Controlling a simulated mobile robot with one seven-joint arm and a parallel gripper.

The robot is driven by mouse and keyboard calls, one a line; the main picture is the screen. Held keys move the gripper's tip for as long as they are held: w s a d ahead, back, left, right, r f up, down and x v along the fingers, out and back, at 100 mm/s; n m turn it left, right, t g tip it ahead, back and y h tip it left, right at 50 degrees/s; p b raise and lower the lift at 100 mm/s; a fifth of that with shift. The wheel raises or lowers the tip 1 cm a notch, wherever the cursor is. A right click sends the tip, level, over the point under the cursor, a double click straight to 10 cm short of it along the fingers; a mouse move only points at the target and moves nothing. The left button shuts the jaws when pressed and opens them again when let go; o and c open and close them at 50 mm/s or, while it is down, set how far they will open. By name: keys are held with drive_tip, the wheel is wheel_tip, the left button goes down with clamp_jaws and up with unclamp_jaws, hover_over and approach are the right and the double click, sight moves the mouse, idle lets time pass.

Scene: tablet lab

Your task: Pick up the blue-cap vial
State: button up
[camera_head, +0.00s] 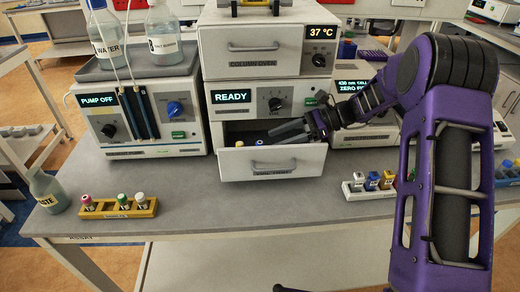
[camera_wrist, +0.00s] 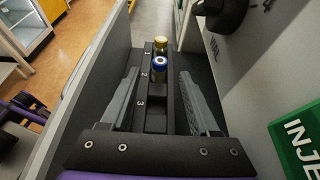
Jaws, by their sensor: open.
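A blue-cap vial (camera_wrist: 159,66) stands in a dark rack (camera_wrist: 154,119) marked 1, 2, 3, at slot 2, inside the open drawer (camera_head: 272,162). A gold-cap vial (camera_wrist: 161,43) stands just beyond it at slot 1; slot 3 looks empty. In the head view the blue cap (camera_head: 259,143) barely shows over the drawer front. My gripper (camera_head: 279,134) reaches into the drawer from the right. In the wrist view its open fingers (camera_wrist: 160,78) lie on either side of the rack, with nothing held. Fingertip depth relative to the vial is unclear.
Drawer walls flank my gripper closely. Another blue-capped vial (camera_head: 372,181) stands in a white rack (camera_head: 358,194) at right. A yellow rack (camera_head: 140,212) holds several vials at left, beside a waste bottle (camera_head: 48,192). A pump (camera_head: 135,118) stands left of the drawer unit.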

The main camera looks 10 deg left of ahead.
sight(260, 143)
drive_tip(key=x, duration=0.5)
drive_tip(key=shift+s+a, duration=0.15)
drive_tip(key=shift+a, duration=0.25)
clamp_jaws()
